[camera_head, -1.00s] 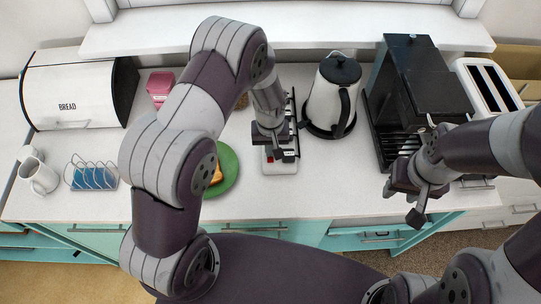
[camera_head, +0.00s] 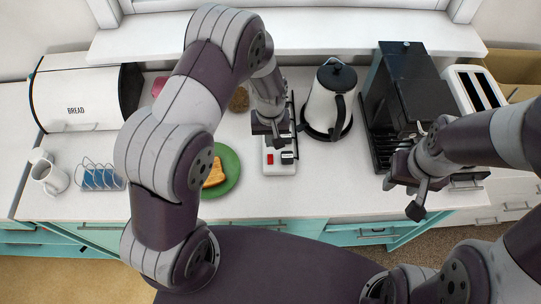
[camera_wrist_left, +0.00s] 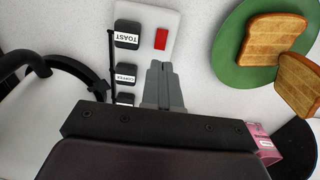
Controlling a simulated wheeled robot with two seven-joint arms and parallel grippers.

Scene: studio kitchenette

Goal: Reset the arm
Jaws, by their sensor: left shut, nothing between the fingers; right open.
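My left gripper (camera_head: 274,138) is shut and empty above the white switch panel (camera_head: 280,168) in the head view. In the left wrist view its closed fingers (camera_wrist_left: 160,72) point toward the panel (camera_wrist_left: 152,22), beside a red switch (camera_wrist_left: 161,39) and black switches labelled TOAST (camera_wrist_left: 127,35) and COFFEE (camera_wrist_left: 125,75). A gap or contact with the panel cannot be told. My right gripper (camera_head: 402,196) is open and empty, at the counter's front edge before the black coffee machine (camera_head: 415,95).
A green plate (camera_head: 229,170) with toast (camera_head: 215,174) lies left of the panel. A kettle (camera_head: 329,100) stands right of it, a toaster (camera_head: 476,90) at far right. A bread bin (camera_head: 80,95), mug (camera_head: 48,176) and toast rack (camera_head: 98,177) are at left.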

